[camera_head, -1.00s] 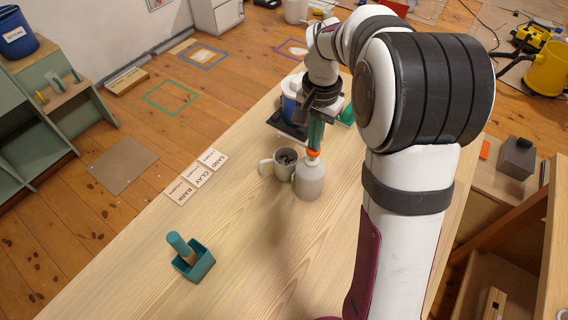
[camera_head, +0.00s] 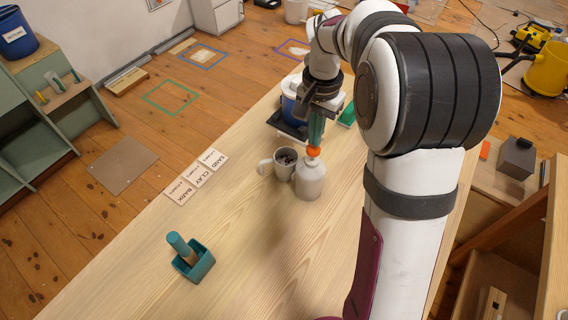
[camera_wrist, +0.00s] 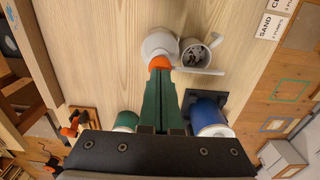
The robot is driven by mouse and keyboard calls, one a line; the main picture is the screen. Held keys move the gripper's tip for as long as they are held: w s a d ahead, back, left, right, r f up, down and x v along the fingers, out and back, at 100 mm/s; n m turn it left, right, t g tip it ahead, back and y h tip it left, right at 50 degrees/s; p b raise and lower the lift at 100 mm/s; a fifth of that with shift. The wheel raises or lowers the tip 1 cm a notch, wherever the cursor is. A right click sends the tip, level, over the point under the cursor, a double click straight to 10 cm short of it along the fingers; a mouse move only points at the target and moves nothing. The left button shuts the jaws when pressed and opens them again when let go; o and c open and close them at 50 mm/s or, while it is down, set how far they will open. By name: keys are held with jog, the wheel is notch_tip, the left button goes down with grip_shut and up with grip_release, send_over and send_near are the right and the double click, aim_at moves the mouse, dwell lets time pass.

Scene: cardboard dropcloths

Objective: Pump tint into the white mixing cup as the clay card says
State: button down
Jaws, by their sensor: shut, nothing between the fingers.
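The clay card (camera_head: 196,174) lies flat between the sand and bark cards; its small line is unreadable. The white mixing cup (camera_head: 285,160), handle to the left, holds dark pieces; it also shows in the wrist view (camera_wrist: 195,56). A pale pump bottle (camera_head: 309,182) stands upright beside the cup, with an orange pump head (camera_head: 313,152). In the wrist view, a white spout (camera_wrist: 200,71) reaches from the head toward the cup's side. My gripper (camera_head: 315,144) is shut and empty, pointing down, its green fingertips at the orange head. I cannot tell whether they touch.
The sand card (camera_head: 212,158) and bark card (camera_head: 181,191) flank the clay card. A teal box (camera_head: 192,264) with a teal-handled tool stands at the front left. A blue container (camera_wrist: 208,112) on a dark base is behind my gripper. The middle tabletop is clear.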

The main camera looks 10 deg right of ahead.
jog(key=shift+f, duration=1.4)
jog(key=shift+r, duration=1.65)
jog(key=shift+f, duration=1.6)
jog(key=shift+r, duration=1.6)
jog(key=shift+r, duration=0.1)
